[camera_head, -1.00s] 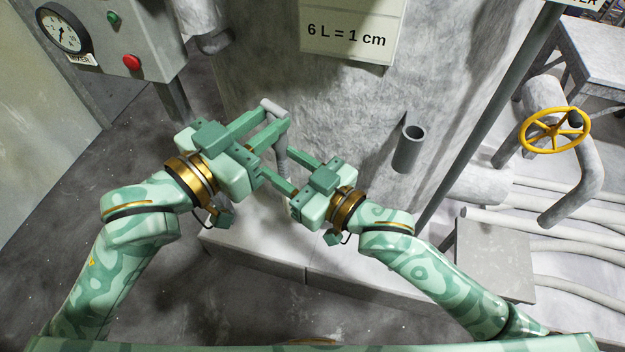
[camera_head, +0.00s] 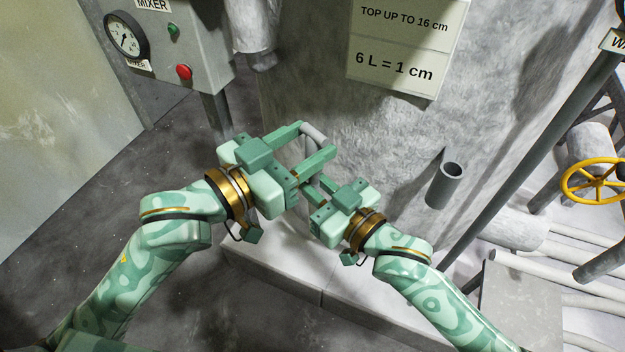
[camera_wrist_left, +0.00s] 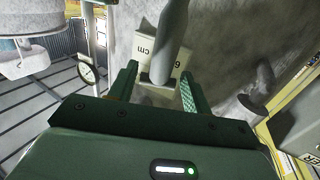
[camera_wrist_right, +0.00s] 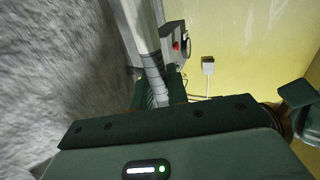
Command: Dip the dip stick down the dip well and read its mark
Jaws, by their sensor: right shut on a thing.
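The dip stick is grey, with a short cross handle (camera_head: 313,132) at its top; its shaft also shows in the left wrist view (camera_wrist_left: 172,35) and the right wrist view (camera_wrist_right: 150,60). My left gripper (camera_head: 317,141) is open, its fingers spread on either side of the handle end. My right gripper (camera_head: 310,184) is shut on the stick lower down, and its fingers mostly hide the shaft in the head view. The dip well (camera_head: 443,187) is a grey open-topped tube on the tank's side, to the right of both grippers. No mark is readable on the stick.
The rough grey tank (camera_head: 400,130) stands behind the grippers, with a "6 L = 1 cm" sign (camera_head: 393,67). A mixer box (camera_head: 180,45) with a gauge is at the left. A dark post (camera_head: 530,150), pipes and a yellow valve wheel (camera_head: 592,180) are at the right.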

